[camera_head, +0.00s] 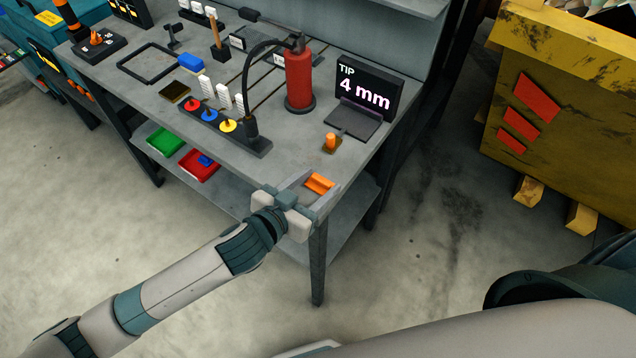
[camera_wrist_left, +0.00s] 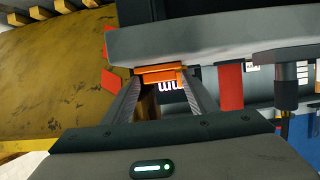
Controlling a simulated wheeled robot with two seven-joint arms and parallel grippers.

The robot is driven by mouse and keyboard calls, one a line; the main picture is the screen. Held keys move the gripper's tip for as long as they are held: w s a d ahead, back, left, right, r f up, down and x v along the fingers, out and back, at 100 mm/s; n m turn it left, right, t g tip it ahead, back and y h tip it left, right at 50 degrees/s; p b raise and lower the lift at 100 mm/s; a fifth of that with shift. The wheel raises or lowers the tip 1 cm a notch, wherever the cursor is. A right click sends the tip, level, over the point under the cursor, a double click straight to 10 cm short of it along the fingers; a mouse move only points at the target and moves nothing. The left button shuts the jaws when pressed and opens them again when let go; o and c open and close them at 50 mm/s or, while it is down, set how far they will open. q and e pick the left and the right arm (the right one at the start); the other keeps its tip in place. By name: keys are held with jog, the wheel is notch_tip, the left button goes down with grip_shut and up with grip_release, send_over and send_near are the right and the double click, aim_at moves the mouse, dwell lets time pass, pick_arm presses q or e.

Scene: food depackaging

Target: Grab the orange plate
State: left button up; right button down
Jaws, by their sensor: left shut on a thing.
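The orange plate (camera_head: 319,183) is a small bright orange piece at the near right corner of the grey workbench. My left gripper (camera_head: 321,187) reaches in from the lower left and is shut on it, with one finger on each side. In the left wrist view the plate (camera_wrist_left: 160,70) sits between the fingertips of the left gripper (camera_wrist_left: 162,80), close to the grey bench edge. I cannot tell whether the plate still touches the bench. My right gripper is not in view.
The workbench (camera_head: 255,165) carries a red extinguisher-like cylinder (camera_head: 299,80), a "TIP 4 mm" screen (camera_head: 365,88), a small orange knob (camera_head: 331,142) and a strip of coloured knobs (camera_head: 228,126). Green (camera_head: 165,141) and red (camera_head: 192,168) trays lie on the lower shelf. A yellow container (camera_head: 560,100) stands right.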

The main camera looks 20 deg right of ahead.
pick_arm(q)
jog(key=shift+r, duration=0.5)
jog(key=r, duration=0.1)
jog(key=r+b, duration=0.1)
jog(key=r, duration=0.1)
jog(key=shift+s+a+r+b, duration=0.1)
jog(key=shift+s+b, duration=0.15)
jog(key=shift+b, duration=0.1)
jog(key=s+a+r+p, duration=0.1)
jog(key=s+a+r, duration=0.5)
jog(key=s, duration=0.3)
jog(key=shift+s+r, duration=0.15)
jog(key=shift+r, duration=0.25)
jog(key=shift+a, duration=0.1)
